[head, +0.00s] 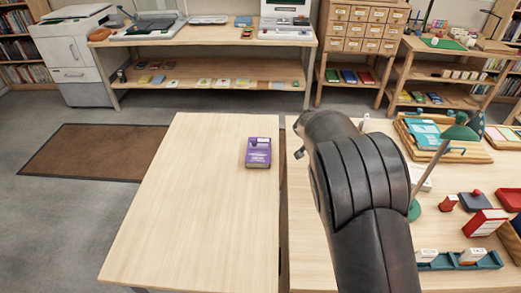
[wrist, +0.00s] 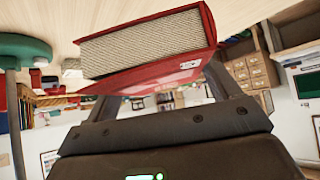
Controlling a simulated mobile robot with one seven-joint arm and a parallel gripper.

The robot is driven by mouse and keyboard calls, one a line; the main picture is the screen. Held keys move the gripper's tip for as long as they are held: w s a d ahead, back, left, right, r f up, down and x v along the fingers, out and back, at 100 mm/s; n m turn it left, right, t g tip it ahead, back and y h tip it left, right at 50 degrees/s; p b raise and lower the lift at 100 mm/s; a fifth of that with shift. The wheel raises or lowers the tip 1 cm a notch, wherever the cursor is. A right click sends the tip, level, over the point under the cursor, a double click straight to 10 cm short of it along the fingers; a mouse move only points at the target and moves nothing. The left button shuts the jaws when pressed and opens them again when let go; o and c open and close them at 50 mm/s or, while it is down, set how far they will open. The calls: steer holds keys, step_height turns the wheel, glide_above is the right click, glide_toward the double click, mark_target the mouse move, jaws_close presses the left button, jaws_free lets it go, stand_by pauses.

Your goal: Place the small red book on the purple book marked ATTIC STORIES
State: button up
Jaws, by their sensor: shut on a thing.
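The purple book (head: 258,153) lies flat on the left pale wooden table, near its right edge, with light lettering on its cover. The small red book (wrist: 150,47) is in my gripper (wrist: 163,88) in the wrist view, its page edges facing the camera and a small pale label on its red cover. My gripper is shut on it. In the head view my dark arm reaches over the right table and hides the gripper and the held book. The purple book does not show in the wrist view.
The left table (head: 190,210) is otherwise bare. A narrow gap separates it from the right table (head: 300,235). The right table holds a green lamp (head: 461,128), a red-and-white box (head: 485,223), a teal tray (head: 488,262) and other small items.

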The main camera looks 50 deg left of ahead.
steer(key=s+a+r+n+g+y, duration=0.3)
steer(key=s+a+n+y, duration=0.35)
steer(key=s+n, duration=0.35)
steer(key=m, duration=0.1)
glide_above(258, 156)
steer(key=s+d, duration=0.2)
steer(key=d, duration=0.1)
steer(key=f, duration=0.6)
steer(key=shift+s+a+f, duration=0.1)
steer(key=shift+a+f, duration=0.15)
steer(key=shift+f, duration=2.15)
steer(key=o, duration=1.1)
steer(key=shift+f, duration=0.2)
steer(key=shift+c, duration=0.2)
steer(key=shift+r, duration=0.15)
